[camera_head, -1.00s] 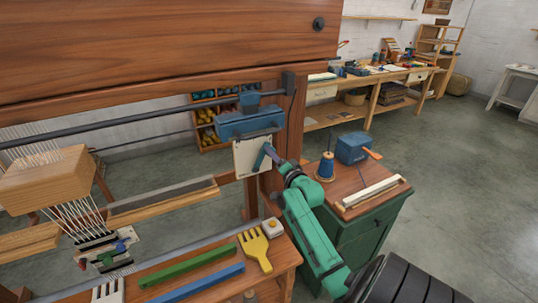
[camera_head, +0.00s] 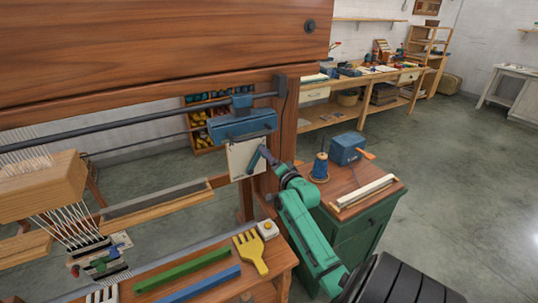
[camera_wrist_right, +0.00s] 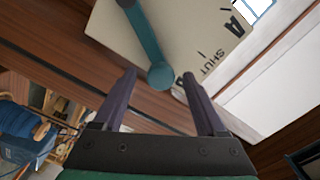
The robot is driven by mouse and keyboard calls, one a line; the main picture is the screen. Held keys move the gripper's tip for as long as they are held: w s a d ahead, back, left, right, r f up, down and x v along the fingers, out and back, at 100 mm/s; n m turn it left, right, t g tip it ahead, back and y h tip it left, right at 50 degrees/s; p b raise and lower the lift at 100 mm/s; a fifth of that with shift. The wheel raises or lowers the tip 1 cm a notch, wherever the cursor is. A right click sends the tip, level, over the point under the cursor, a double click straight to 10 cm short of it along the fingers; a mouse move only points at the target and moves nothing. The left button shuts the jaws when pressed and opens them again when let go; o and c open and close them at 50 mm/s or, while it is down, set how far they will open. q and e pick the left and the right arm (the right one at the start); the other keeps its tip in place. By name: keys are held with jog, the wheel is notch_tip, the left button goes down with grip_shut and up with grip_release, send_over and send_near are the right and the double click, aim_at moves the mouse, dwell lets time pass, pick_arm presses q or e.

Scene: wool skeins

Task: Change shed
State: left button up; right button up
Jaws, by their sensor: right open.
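A pale plate (camera_head: 240,162) is fixed to the loom's right post under a blue box (camera_head: 243,124). In the right wrist view the plate (camera_wrist_right: 205,35) carries dark lettering, including "A" and "SHUT". A teal lever (camera_wrist_right: 145,38) with a round end lies across the plate. My right gripper (camera_wrist_right: 159,77) is open, with one finger on either side of the lever's round end; I cannot tell whether either touches it. In the head view my right gripper (camera_head: 266,156) is small in front of the plate. My left gripper is not in view.
White warp threads (camera_head: 68,228) hang below a wooden block (camera_head: 42,185) at left. A yellow comb (camera_head: 251,250), green bar (camera_head: 182,270) and blue bar (camera_head: 200,285) lie on the front ledge. A green cabinet (camera_head: 352,236) stands close to my right arm, with a blue spool (camera_head: 320,168) on top.

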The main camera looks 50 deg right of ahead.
jog(key=shift+s, duration=0.1)
jog(key=b+v, duration=0.3)
jog(key=v, duration=1.1)
jog(key=shift+s, duration=0.2)
jog(key=shift+a, duration=0.15)
